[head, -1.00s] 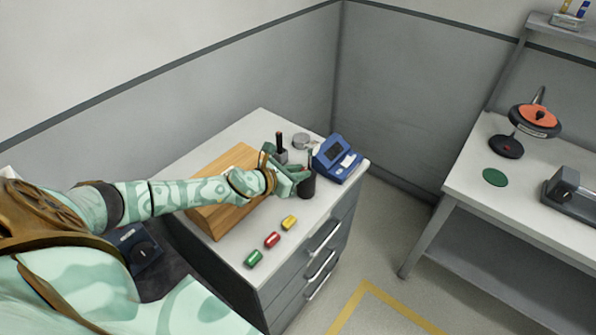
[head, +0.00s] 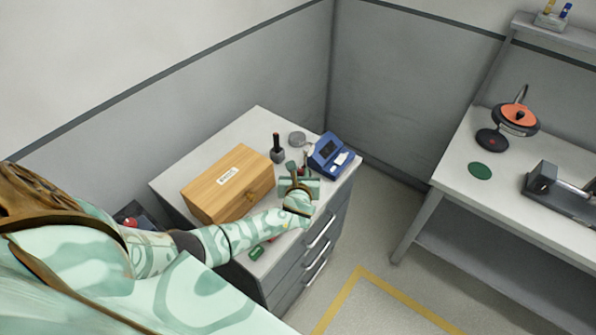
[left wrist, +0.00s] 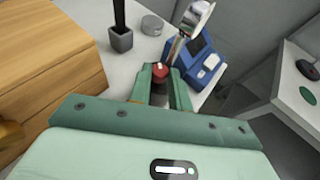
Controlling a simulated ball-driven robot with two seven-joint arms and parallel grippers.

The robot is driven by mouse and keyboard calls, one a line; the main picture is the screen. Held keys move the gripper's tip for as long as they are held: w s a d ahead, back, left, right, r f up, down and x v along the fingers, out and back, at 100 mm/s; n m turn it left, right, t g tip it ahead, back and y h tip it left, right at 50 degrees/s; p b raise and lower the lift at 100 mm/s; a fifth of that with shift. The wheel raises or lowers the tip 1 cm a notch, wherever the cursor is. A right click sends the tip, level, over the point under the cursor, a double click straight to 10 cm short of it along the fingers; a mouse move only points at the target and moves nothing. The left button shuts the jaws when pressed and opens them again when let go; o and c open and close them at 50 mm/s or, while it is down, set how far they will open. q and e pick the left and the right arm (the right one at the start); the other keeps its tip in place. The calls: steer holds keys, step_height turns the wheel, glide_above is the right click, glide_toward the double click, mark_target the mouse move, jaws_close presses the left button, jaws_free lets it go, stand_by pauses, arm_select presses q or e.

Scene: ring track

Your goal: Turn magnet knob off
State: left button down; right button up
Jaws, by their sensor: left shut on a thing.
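A red knob with a pale mark (left wrist: 160,70) sits between the two green fingers of my left gripper (left wrist: 161,78) in the left wrist view. The fingers are shut on it from both sides. A thin rod (left wrist: 175,48) rises just behind it and carries a pale, round-ended piece (left wrist: 197,17). In the head view my left gripper (head: 298,176) is over the front right of the grey cabinet top, and it hides most of the knob and whatever is under it. Whether the knob is turned on or off cannot be told. My right gripper is not in view.
A wooden box (head: 222,190) stands left of the gripper. A dark holder with a black handle (head: 277,155), a grey disc (head: 297,139) and a blue device (head: 329,156) stand behind. A green block (head: 257,252) lies in front, by my arm. A workbench (head: 455,163) stands right.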

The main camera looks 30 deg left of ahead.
arm_select(q)
steer(key=shift+w+d+n+g+y+b, duration=0.15)
steer(key=shift+n+g+y+b, duration=0.1)
steer(key=shift+n+g+y, duration=0.25)
steer(key=shift+w+d+n+g+y+b, duration=0.1)
steer(key=shift+d+n+g+y+b, duration=0.15)
steer(key=shift+n+y, duration=0.45)
steer(key=shift+w+n+g+y+b, duration=0.1)
steer(key=shift+n+g+y+b, duration=0.35)
steer(key=shift+n+g+y, duration=0.35)
steer(key=c, duration=1.3)
jaws_free()
steer(key=shift+a, duration=0.1)
